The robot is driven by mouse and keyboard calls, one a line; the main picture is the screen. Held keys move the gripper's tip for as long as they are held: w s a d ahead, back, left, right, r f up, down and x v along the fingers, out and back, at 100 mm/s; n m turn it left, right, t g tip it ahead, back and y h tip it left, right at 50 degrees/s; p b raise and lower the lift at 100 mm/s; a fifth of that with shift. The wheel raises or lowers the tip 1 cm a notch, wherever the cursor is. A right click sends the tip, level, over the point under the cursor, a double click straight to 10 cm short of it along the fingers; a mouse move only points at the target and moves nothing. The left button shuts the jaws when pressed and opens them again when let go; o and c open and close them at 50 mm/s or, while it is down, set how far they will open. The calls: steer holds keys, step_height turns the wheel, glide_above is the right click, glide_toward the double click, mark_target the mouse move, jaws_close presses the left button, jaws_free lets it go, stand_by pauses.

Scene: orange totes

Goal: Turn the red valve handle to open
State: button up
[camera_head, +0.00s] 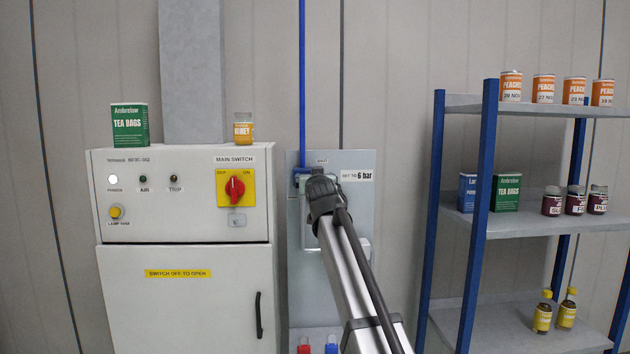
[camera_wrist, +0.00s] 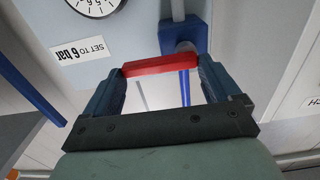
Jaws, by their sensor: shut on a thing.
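The red valve handle (camera_wrist: 158,66) shows in the wrist view as a short red bar between my two blue fingers. Its right end is beside the blue valve body (camera_wrist: 184,33), on a grey pipe. My gripper (camera_wrist: 158,76) is shut on the handle, one finger at each end of the bar. In the head view my gripper (camera_head: 314,186) is at the panel, just right of the blue valve body (camera_head: 300,175). There the red handle is hidden behind my gripper and arm.
The grey panel (camera_head: 296,240) carries a "SET TO 6 bar" label (camera_head: 356,175); a gauge (camera_wrist: 95,4) shows in the wrist view. A control cabinet (camera_head: 180,280) with a red main switch (camera_head: 235,189) stands left. Blue-framed shelves (camera_head: 480,200) hold goods at right.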

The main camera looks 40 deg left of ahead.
steer(key=shift+c, duration=1.1)
steer(key=shift+s+a+f+m, duration=0.3)
steer(key=shift+f+m, duration=0.35)
steer(key=shift+m, duration=2.35)
steer(key=shift+s+a+f+m, duration=0.3)
steer(key=shift+f+m, duration=0.35)
steer(key=shift+m, duration=2.35)
steer(key=shift+s+a+f+m, duration=0.3)
steer(key=shift+f+m, duration=0.35)
steer(key=shift+m, duration=2.35)
steer(key=o, duration=1.2)
steer(key=shift+s, duration=0.1)
